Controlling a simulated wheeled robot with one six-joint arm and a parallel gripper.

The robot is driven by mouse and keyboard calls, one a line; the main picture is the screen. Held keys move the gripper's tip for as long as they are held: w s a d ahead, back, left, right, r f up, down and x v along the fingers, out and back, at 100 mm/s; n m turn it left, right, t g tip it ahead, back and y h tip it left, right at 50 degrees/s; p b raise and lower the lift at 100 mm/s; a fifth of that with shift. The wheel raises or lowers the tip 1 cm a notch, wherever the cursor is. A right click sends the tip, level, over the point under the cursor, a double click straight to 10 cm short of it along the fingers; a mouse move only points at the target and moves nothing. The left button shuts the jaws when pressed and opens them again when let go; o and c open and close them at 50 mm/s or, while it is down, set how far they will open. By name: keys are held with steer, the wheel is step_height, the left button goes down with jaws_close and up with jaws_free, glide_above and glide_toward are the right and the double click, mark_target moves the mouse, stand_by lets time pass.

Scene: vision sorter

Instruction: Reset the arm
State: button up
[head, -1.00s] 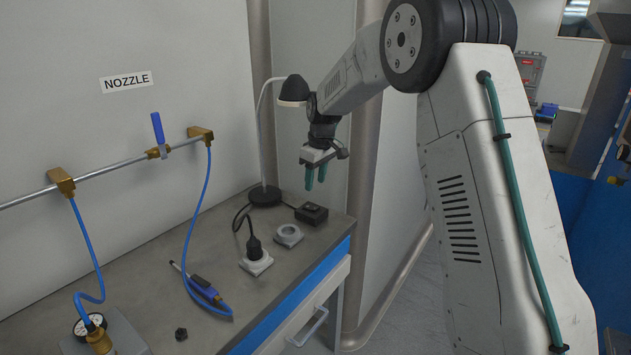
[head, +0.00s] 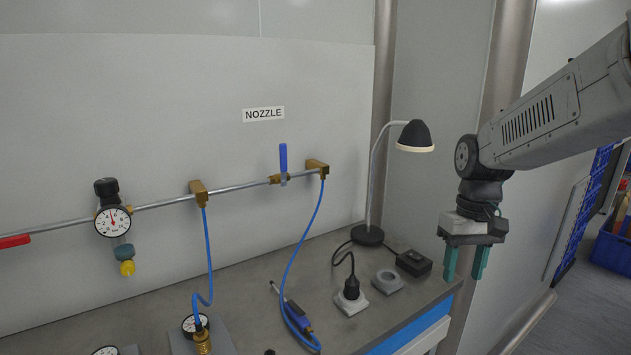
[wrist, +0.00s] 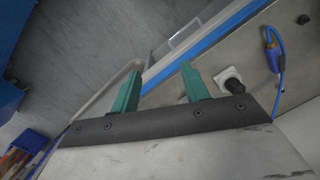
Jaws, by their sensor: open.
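My gripper (head: 465,262) hangs at the right in the head view, its teal fingers pointing down and spread apart with nothing between them. It is above and to the right of the right end of the workbench (head: 240,262). In the wrist view the two teal fingers (wrist: 160,92) are wide apart and empty. The bench's blue edge and the floor lie below them. My arm reaches in from the right edge of the head view, with the forearm sloping down to the wrist.
A pipe (head: 240,187) with a gauge (head: 113,221) runs along the wall. Blue crates (head: 610,250) are at far right.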

steer(key=s+r+t, duration=0.1)
steer(key=s+r, duration=0.1)
steer(key=s, duration=0.9)
steer(key=s+a+r+m+t, duration=0.1)
steer(key=s+r, duration=0.1)
steer(key=s, duration=1)
steer(key=shift+s+a+t, duration=0.15)
steer(key=shift+s+t, duration=0.05)
steer(key=shift+t, duration=0.2)
